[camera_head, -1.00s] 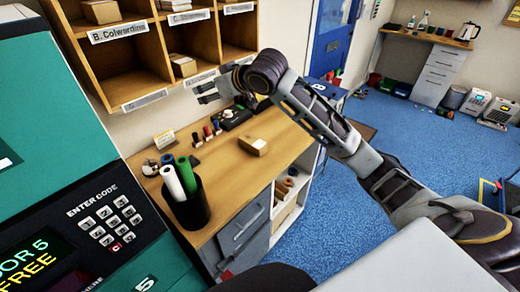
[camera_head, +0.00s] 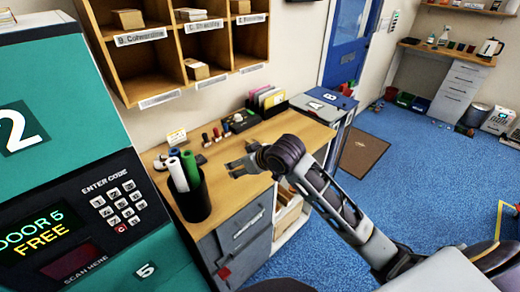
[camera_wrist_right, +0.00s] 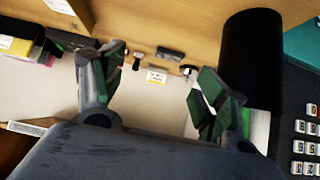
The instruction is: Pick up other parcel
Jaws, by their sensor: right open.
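My right gripper (camera_head: 234,168) is open and empty over the front part of the wooden desk (camera_head: 225,190) in the head view. In the right wrist view its two green-padded fingers (camera_wrist_right: 158,95) are spread with nothing held between them. The small brown parcel seen earlier on the desk does not show now; my right gripper and wrist cover that part of the desk. Another small brown parcel (camera_head: 195,70) lies in a lower pigeonhole, and a further one (camera_head: 128,18) lies in an upper left pigeonhole. My left gripper is not in view.
A black cup (camera_head: 190,198) with rolled tubes stands at the desk's left, beside the teal locker with keypad (camera_head: 120,205). It also shows in the wrist view (camera_wrist_right: 253,60). Stamps (camera_head: 211,135) and a small card (camera_head: 177,137) stand at the back. Blue floor (camera_head: 400,180) is open at right.

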